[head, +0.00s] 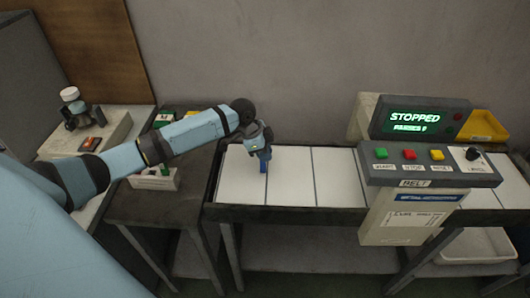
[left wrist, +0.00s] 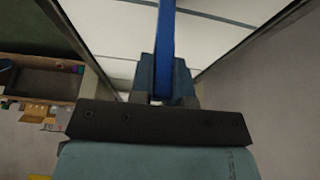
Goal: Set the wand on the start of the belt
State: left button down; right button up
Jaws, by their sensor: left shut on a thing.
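The wand is a slim blue stick (head: 263,167) that hangs down from my left gripper (head: 264,153) over the left end of the belt in the head view. The belt (head: 290,180) has white panels with dark seams inside a dark frame. My left gripper is shut on the wand. The wand also shows as a blue bar (left wrist: 166,35) in the left wrist view, running up from the jaws (left wrist: 162,82) over the white belt (left wrist: 108,42). I cannot tell whether the wand's lower end touches the belt. My right gripper is not in view.
A control box (head: 428,163) with green, red and yellow buttons stands over the belt's right part. Its display (head: 415,122) reads STOPPED. A dark side table (head: 135,205) with small bins stands left of the belt.

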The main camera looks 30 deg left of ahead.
pick_arm(q)
jog(key=shift+f, duration=0.1)
jog(key=c, duration=1.1)
grip_release()
jog(key=v, duration=1.2)
jog(key=shift+d, duration=0.1)
